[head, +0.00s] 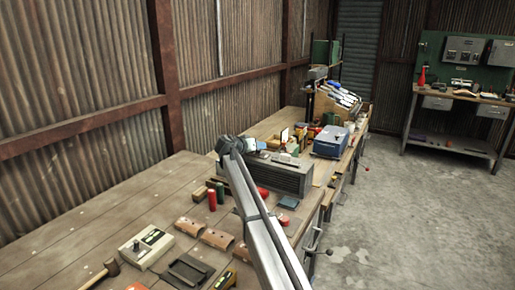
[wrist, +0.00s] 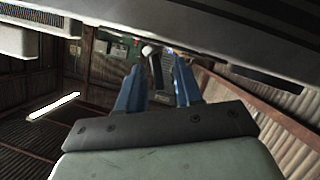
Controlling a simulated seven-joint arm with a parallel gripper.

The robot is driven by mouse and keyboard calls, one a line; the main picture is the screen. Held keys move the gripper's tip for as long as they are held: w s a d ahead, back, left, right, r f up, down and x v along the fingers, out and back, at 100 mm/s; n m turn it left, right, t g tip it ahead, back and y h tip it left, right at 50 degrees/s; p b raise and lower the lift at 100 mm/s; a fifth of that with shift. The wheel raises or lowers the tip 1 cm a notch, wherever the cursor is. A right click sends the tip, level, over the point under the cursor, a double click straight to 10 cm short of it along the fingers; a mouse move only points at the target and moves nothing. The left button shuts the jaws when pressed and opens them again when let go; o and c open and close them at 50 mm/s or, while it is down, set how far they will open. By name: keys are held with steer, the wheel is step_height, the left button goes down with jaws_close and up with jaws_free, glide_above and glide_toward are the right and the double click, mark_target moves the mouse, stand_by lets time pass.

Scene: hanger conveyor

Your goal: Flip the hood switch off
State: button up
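I cannot make out the hood switch for certain in either view. In the head view my arm reaches over the workbench, and my gripper (head: 240,146) is at its far end, above the back of a long grey vented box (head: 280,177). Its fingers are too small to read there. In the wrist view my gripper (wrist: 158,72) shows two blue fingers apart, with nothing held between them. A large grey slab-like surface (wrist: 225,28) crosses the top of that view, close to the fingertips. Which object it belongs to is unclear.
The wooden bench (head: 75,235) runs along a corrugated wall. A switch box (head: 146,246), a hammer (head: 105,271), red cylinders and a blue case (head: 331,141) stand on it. A second bench (head: 462,97) is at the back right. The concrete floor is clear.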

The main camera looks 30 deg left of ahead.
mark_target(264, 155)
jaws_close()
stand_by(0.5)
steer(key=d+m+y, duration=0.1)
steer(key=m+y, duration=0.1)
steer(key=m, duration=0.1)
steer(key=shift+d+r, duration=0.1)
steer(key=shift+d, duration=0.25)
steer(key=m+y, duration=0.1)
steer(key=m, duration=0.1)
steer(key=d+m+y, duration=0.1)
steer(key=shift+d+m+y, duration=0.15)
steer(key=shift+m+y, duration=0.25)
stand_by(0.3)
jaws_free()
